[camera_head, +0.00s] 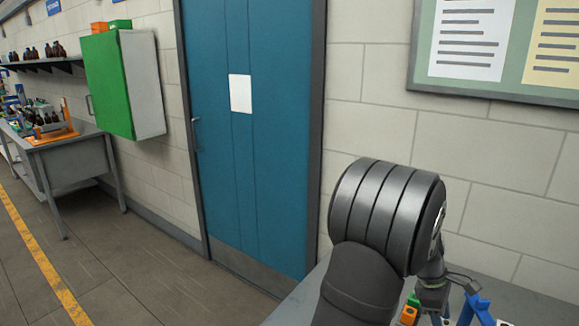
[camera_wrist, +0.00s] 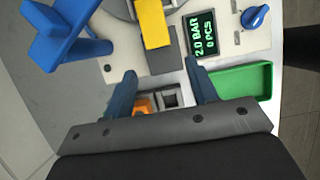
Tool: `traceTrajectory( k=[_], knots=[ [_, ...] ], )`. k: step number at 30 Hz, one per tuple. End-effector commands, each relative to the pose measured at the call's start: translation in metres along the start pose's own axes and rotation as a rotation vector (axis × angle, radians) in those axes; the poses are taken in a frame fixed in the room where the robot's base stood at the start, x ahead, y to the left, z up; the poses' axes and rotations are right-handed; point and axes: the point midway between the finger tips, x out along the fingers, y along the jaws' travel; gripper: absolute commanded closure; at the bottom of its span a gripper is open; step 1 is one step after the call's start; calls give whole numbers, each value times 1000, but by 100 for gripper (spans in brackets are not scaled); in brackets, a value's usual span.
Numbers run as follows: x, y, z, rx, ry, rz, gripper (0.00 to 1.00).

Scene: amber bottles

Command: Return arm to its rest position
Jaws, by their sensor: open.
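My arm fills the lower right of the head view, bent over a grey work surface. My gripper (camera_wrist: 160,70) shows in the wrist view with its two dark blue fingers spread apart and nothing held between them. It points down at a light grey device panel. Between the fingers lie an orange part (camera_wrist: 143,105) and a grey square socket (camera_wrist: 173,97). A yellow block (camera_wrist: 154,24) is just beyond the fingertips. In the head view the fingers cannot be made out behind my arm.
In the wrist view, a blue bracket (camera_wrist: 62,30) stands left, a display (camera_wrist: 202,37), blue knob (camera_wrist: 256,17) and green tray (camera_wrist: 243,82) right. In the head view, a blue door (camera_head: 255,150), green cabinet (camera_head: 108,85), bench (camera_head: 75,160) and shelf of amber bottles (camera_head: 52,50) stand farther away.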

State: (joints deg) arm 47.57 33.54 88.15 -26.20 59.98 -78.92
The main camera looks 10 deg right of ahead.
Motion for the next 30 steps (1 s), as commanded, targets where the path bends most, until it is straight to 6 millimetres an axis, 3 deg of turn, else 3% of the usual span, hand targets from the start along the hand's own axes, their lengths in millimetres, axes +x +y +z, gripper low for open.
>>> traceTrajectory(
  k=[16,30],
  knots=[
    [-111,0,0,-1,0,3,47],
    [-112,-1,59,10,262,-33,47]
  ],
)
